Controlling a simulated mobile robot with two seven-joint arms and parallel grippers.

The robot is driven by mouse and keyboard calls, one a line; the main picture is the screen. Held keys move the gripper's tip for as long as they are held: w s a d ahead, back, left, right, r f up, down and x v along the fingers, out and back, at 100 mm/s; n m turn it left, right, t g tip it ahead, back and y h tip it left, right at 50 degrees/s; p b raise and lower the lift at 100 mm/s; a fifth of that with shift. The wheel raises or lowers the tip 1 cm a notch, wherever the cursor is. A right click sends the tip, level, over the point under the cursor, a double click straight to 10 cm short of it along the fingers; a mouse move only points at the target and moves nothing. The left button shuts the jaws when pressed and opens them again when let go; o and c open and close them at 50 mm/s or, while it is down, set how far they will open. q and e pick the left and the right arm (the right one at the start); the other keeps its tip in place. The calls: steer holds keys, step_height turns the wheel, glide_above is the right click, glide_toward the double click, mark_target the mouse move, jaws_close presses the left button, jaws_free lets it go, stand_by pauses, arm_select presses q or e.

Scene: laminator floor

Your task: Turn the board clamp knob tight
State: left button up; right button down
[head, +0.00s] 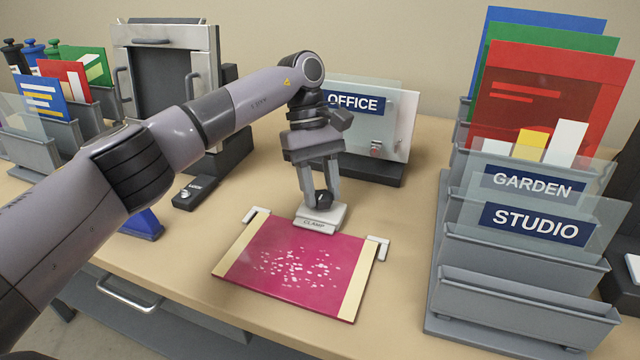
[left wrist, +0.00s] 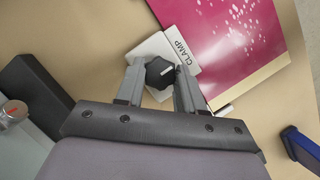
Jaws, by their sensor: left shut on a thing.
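The black clamp knob (head: 323,199) sits on the white block marked CLAMP (head: 320,222) at the back edge of the pink board (head: 292,265). My left gripper (head: 321,203) comes down from above and is shut on the knob. In the left wrist view the knob (left wrist: 160,72) is between the two fingers, with a pale mark line on its top. The white clamp block (left wrist: 160,46) lies under it and meets the pink board (left wrist: 230,35). My right gripper is not in view.
A grey rack with GARDEN and STUDIO labels (head: 520,300) stands at the right. An OFFICE sign (head: 355,103) stands behind the arm. A small black device (head: 195,192) and a blue object (head: 142,224) lie to the left.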

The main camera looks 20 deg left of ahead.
arm_select(q)
steer(key=shift+r, duration=0.1)
stand_by(0.3)
steer(key=o, duration=1)
steer(key=shift+p+v, duration=0.45)
steer(key=shift+v, duration=3.15)
steer(key=shift+d, duration=0.1)
